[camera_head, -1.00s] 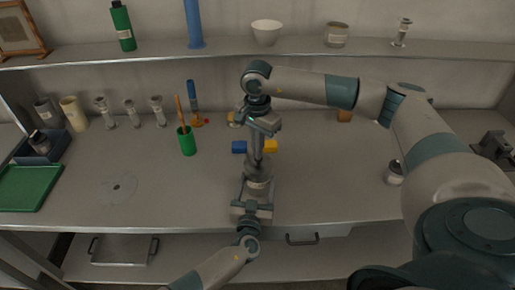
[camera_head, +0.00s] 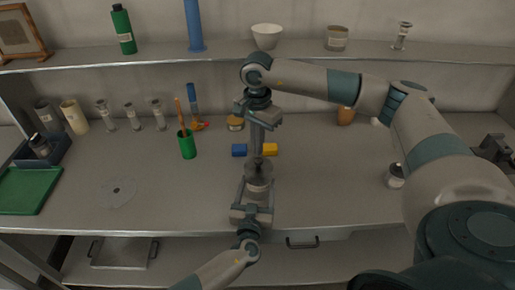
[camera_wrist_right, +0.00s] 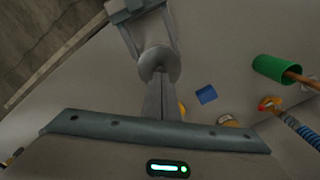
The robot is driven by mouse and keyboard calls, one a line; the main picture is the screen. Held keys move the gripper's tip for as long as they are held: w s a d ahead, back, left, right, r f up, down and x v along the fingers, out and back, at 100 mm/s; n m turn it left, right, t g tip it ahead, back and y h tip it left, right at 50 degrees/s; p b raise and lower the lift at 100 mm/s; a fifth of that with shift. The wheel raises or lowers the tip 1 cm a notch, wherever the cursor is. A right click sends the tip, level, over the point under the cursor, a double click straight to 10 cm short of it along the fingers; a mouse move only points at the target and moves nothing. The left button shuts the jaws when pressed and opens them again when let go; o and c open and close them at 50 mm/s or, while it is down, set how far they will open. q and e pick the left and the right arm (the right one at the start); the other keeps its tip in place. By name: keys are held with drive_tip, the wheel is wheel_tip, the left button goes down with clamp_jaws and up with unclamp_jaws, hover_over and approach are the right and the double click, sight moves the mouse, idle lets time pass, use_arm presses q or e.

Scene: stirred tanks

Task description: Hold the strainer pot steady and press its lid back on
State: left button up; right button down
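The strainer pot (camera_head: 259,182) is a small grey metal vessel standing near the front middle of the bench. My left gripper (camera_head: 256,190) comes from the front edge, with its fingers on both sides of the pot. My right gripper (camera_head: 257,154) points straight down above the pot, its long fingers together. In the right wrist view these fingers (camera_wrist_right: 163,96) end at a round grey disc, which looks like the lid (camera_wrist_right: 160,60). I cannot tell whether the fingertips touch it, or whether it sits fully on the pot.
A blue block (camera_head: 239,149) and a yellow block (camera_head: 270,149) lie just behind the pot. A green cup (camera_head: 187,145) stands to the left, a small jar (camera_head: 394,176) to the right. A thin clear disc (camera_head: 117,192) lies front left. A shelf (camera_head: 300,47) spans the back.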

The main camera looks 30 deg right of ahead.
drive_tip(key=shift+r, duration=1.9)
use_arm(q)
drive_tip(key=o, duration=1.2)
drive_tip(key=shift+s, duration=0.1)
drive_tip(key=shift+s+a+f, duration=0.1)
drive_tip(key=shift+s+a, duration=0.25)
drive_tip(key=shift+a, duration=0.05)
drive_tip(key=v, duration=1)
drive_tip(key=shift+s+a, duration=0.25)
drive_tip(key=shift+s, duration=0.05)
